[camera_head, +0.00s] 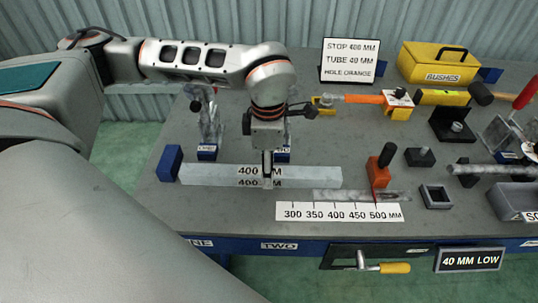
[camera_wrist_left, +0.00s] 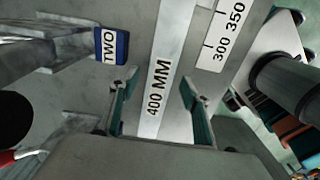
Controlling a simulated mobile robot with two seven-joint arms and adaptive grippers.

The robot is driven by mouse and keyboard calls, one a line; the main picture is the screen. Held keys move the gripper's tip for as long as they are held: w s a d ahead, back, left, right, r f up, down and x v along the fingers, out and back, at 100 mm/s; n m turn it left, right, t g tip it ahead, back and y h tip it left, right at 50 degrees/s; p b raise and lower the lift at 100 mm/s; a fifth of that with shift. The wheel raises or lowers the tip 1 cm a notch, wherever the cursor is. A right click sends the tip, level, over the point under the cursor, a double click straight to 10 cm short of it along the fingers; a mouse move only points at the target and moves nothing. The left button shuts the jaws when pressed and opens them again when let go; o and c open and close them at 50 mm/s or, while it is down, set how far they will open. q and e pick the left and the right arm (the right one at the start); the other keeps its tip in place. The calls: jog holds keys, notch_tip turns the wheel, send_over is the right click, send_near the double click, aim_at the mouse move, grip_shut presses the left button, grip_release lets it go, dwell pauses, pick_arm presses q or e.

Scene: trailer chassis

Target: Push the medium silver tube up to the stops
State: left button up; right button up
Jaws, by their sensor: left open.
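The long silver tube marked 400 MM (camera_head: 215,175) lies flat on the grey bench, running left to right. A blue block (camera_head: 169,163) stands at its left end; I cannot tell if they touch. My left gripper (camera_head: 268,178) points down over the tube near its 400 MM marking. In the left wrist view the open left gripper (camera_wrist_left: 158,95) has one finger on each side of the tube (camera_wrist_left: 165,60); contact is unclear. An orange stop with a black knob (camera_head: 380,173) stands to the right of the tube's right end. My right gripper is not in view.
A white scale (camera_head: 339,212) marked 300 to 500 mm lies at the front edge. A sign (camera_head: 349,61) reads STOP 400 MM, TUBE 40 MM, HOLE ORANGE. A yellow BUSHES box (camera_head: 432,65) stands behind. Blocks and tools crowd the right side. A lower sign (camera_head: 470,258) reads 40 MM LOW.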

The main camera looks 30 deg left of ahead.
pick_arm(q)
jog(key=shift+f, duration=1.15)
grip_shut()
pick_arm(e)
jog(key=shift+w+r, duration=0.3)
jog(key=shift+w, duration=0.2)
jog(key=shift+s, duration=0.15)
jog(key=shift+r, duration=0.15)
pick_arm(q)
jog(key=shift+a, duration=0.15)
jog(key=shift+s, duration=0.1)
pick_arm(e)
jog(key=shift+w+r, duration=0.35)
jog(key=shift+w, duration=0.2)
